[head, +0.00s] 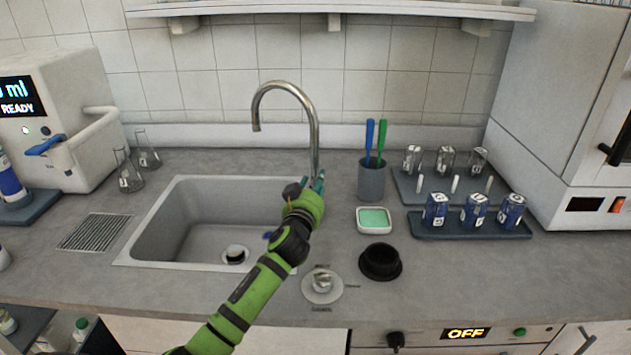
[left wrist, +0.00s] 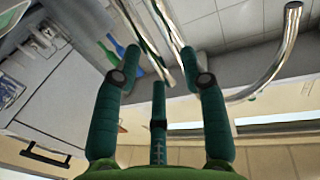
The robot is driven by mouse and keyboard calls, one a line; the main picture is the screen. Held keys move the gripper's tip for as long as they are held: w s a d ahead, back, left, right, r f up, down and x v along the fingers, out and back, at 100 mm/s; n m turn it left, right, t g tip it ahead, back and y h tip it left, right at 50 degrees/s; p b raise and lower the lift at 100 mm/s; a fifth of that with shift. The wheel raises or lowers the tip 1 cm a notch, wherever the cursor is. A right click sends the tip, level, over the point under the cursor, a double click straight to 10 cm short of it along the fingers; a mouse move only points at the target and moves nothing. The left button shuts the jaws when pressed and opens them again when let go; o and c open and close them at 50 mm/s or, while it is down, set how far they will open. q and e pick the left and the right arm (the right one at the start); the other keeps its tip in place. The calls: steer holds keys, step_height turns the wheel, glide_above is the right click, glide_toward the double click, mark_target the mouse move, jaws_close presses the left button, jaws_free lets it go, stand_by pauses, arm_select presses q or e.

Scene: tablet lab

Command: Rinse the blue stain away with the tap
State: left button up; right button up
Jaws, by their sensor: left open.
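The chrome tap (head: 316,135) rises behind the sink (head: 160,225), its spout arching left over the basin; no water shows. A small blue patch (head: 267,235) shows on the basin's right side, partly hidden by my arm. My left gripper (head: 318,180) is at the foot of the tap; its teal fingers are spread open in the left wrist view (left wrist: 160,60). The tap's curved metal (left wrist: 280,60) shows right of the fingers there. I cannot tell whether the fingers touch the tap. A round metal knob (head: 322,284) sits on the counter right of my forearm. My right gripper is out of view.
A grey cup (head: 371,182) with blue and green brushes, a green sponge in a white dish (head: 374,220) and a black round piece (head: 380,262) stand right of the sink. Trays of beakers and blue cans are farther right. Flasks (head: 128,172) and a dispenser (head: 60,110) stand left.

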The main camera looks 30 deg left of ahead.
arm_select(q)
steer(key=shift+w+a+f, duration=0.1)
steer(key=shift+w+a, duration=0.1)
steer(key=shift+w, duration=0.35)
steer(key=c, duration=0.7)
jaws_close()
steer(key=shift+s+a+f+n+b, duration=0.1)
steer(key=shift+s+a+n+b, duration=0.2)
steer(key=shift+n+b, duration=0.25)
steer(key=shift+s+a+n, duration=0.15)
steer(key=shift+a+n, duration=0.1)
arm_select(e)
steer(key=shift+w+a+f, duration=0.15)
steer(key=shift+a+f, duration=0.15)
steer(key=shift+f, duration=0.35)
